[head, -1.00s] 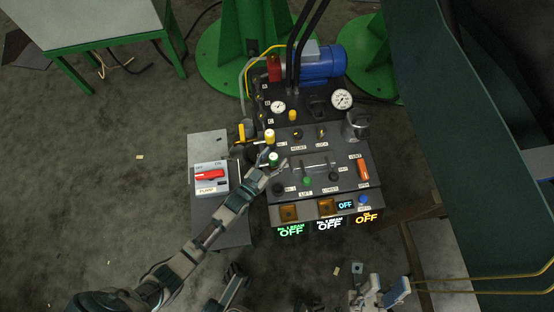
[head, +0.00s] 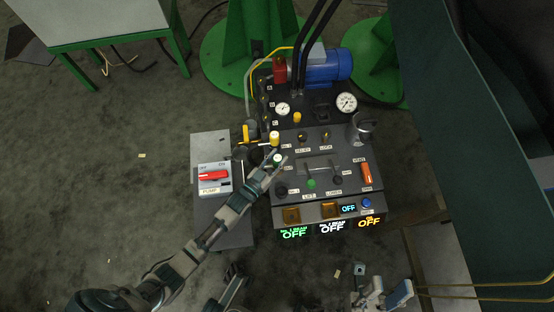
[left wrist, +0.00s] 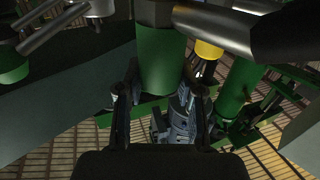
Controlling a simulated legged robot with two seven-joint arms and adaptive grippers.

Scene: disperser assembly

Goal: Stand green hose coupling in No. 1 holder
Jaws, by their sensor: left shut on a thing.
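The green hose coupling (head: 277,159) shows its pale top at the left edge of the dark panel. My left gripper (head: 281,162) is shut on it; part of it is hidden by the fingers. In the left wrist view the coupling is a green cylinder (left wrist: 160,60) between the two fingers (left wrist: 158,100). A dark round holder (head: 281,191) lies below it in the head view, beside a small label that seems to read No. 1. Whether the coupling's lower end touches anything is hidden. My right gripper (head: 380,288) is at the bottom right, apparently empty with fingers apart.
A yellow-topped coupling (head: 274,138) stands just above the green one; yellow also shows in the left wrist view (left wrist: 208,50). The pump switch box (head: 213,177) is to the left.

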